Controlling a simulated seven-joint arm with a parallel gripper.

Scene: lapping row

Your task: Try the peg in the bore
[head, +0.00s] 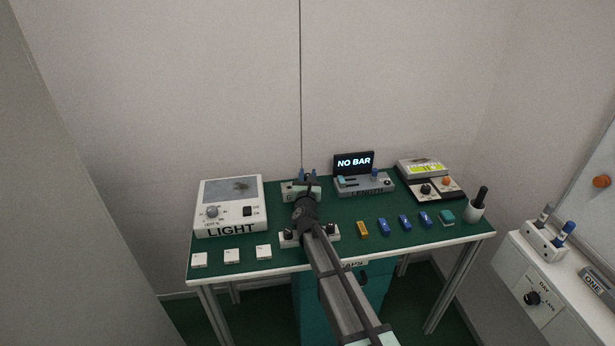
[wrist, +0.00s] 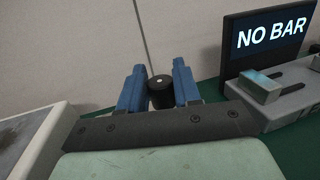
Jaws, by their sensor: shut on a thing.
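My gripper (wrist: 160,92) has blue fingers and is shut on a dark round peg (wrist: 160,98) with a pale dot on its end, seen between the fingers in the wrist view. In the head view, my gripper (head: 307,177) is over a small light grey block (head: 289,192) at the back middle of the green table. The arm hides part of this block. No bore shows in either view, and I cannot tell whether the peg touches the block or sits in it.
On the green table (head: 345,215), a LIGHT box (head: 230,205) stands left, a NO BAR screen (head: 354,162) and LENGTH gauge (head: 365,187) right of my gripper. A pale block with dark knobs (head: 289,240) is under my arm. An orange block (head: 362,229) and several blue blocks lie right.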

